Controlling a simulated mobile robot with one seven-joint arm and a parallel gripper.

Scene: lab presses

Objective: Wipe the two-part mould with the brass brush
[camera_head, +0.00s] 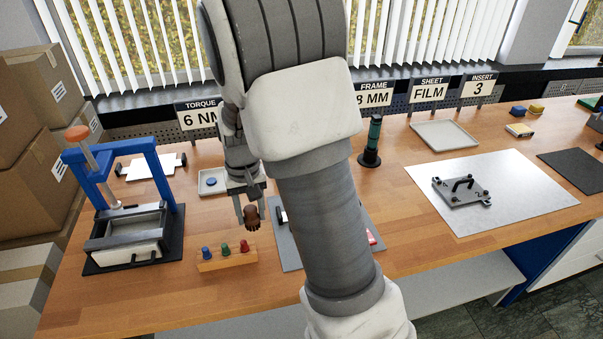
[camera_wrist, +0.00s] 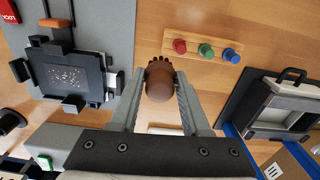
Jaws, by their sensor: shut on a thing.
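My gripper (camera_head: 250,207) points down over the table, behind the small peg rack and left of a grey mat. It is shut on a rounded brown object, which I take to be the brass brush (camera_head: 252,219); it also shows between the fingers in the wrist view (camera_wrist: 160,82). The likely mould (camera_wrist: 72,78) is a dark, square, speckled plate in a frame on the grey mat, left of my gripper in the wrist view. It is apart from the brush. My arm hides most of it in the head view.
A blue-framed press (camera_head: 178,180) stands at the left. The peg rack (camera_head: 227,262) holds red, green and blue pegs. A red block (camera_wrist: 8,12) is on the mat (camera_wrist: 104,30). A handled plate (camera_head: 462,190) lies on a pale sheet (camera_head: 520,180) at the right. A tray (camera_head: 446,134) looks empty.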

